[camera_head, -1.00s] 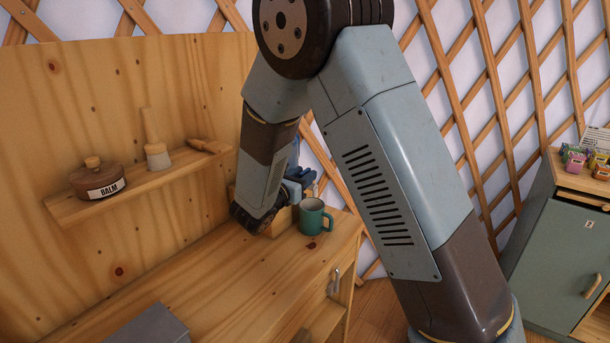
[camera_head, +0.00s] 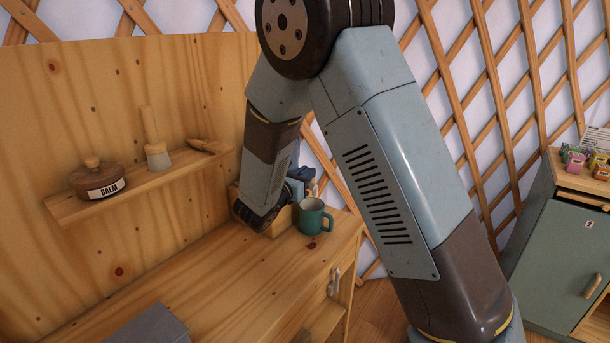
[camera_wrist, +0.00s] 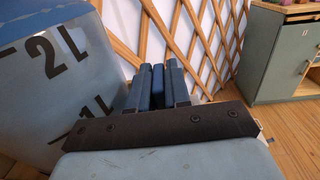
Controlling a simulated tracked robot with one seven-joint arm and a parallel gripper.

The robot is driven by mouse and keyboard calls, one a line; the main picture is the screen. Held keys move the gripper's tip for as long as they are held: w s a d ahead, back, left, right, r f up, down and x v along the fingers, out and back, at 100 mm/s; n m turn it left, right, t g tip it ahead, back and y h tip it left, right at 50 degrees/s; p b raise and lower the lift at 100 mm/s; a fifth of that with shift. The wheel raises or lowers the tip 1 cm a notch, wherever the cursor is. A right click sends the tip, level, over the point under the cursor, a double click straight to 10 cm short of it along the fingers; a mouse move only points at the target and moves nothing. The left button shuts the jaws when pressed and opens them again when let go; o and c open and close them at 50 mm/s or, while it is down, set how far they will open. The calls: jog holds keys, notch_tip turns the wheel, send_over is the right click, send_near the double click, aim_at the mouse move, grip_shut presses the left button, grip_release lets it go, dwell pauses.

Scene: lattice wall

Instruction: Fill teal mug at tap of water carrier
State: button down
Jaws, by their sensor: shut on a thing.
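The teal mug (camera_head: 312,217) stands upright on the right end of the wooden bench, handle to the right, beside a wooden block; its contents cannot be made out. The water carrier (camera_wrist: 48,75), bluish and marked 2L and 1L, fills the left of the wrist view. My gripper (camera_wrist: 158,85) is beside it, its blue fingers shut on a narrow blue piece that appears to be the carrier's tap. In the head view my gripper (camera_head: 298,186) is just behind and above the mug, mostly hidden by my arm. No water stream can be made out.
A wall shelf (camera_head: 140,185) holds a balm pot (camera_head: 97,180), a wooden-handled tool and another small item. A grey box (camera_head: 148,328) is at the bench's front. A green cabinet (camera_head: 560,255) stands at the right. The middle of the bench is clear.

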jog(key=shift+m+g+h, duration=0.4)
jog(key=shift+h, duration=0.1)
jog(key=c, duration=1.2)
grip_release()
jog(key=shift+o, duration=0.2)
jog(key=v, duration=1.3)
jog(key=shift+s+a, duration=0.25)
